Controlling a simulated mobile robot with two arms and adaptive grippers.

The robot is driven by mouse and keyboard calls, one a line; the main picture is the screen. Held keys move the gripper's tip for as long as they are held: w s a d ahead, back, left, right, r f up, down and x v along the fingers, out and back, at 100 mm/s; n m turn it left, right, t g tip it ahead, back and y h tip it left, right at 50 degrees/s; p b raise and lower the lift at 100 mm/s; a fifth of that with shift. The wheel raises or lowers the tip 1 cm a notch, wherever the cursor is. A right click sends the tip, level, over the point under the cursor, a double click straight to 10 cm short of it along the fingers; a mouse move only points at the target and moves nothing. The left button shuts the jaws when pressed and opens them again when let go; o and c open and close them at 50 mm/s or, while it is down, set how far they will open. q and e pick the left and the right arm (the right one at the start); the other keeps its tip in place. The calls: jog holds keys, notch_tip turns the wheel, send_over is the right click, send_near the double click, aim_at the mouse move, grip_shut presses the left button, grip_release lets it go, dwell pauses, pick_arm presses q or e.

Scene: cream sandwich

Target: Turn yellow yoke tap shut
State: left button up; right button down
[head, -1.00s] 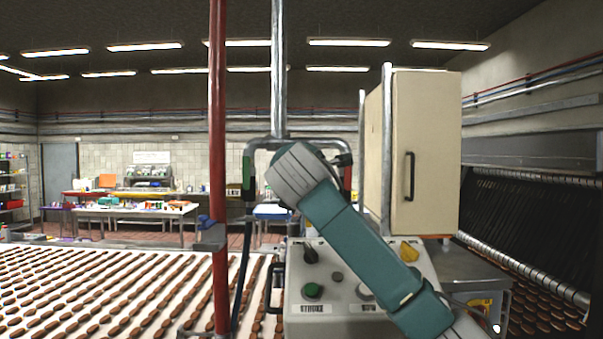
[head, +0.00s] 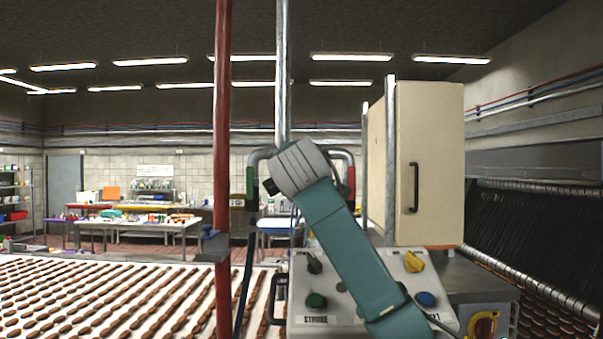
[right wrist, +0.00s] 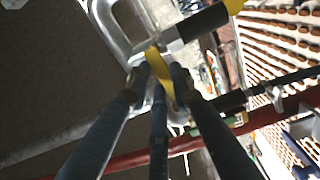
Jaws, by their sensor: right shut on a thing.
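The yellow yoke tap (right wrist: 160,72) shows in the right wrist view as a yellow lever beside the grey metal tubing of the yoke (right wrist: 105,25). My right gripper (right wrist: 157,80) is shut on this lever, one finger on each side. In the head view the yoke (head: 345,158) hangs on a vertical metal pipe. My right arm's wrist (head: 300,168) is in front of it and hides the tap and the fingers. My left gripper is not in view.
A control panel (head: 300,277) with knobs and buttons stands below the yoke. A beige cabinet (head: 437,150) is close on the right. A red vertical pipe (head: 222,130) stands left of the yoke. A biscuit conveyor (head: 110,300) runs at lower left.

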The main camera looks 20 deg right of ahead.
jog(key=shift+f, duration=0.1)
dwell(0.4)
jog(key=c, duration=1.5)
grip_release()
jog(key=shift+s+d, duration=0.1)
jog(key=v, duration=1.2)
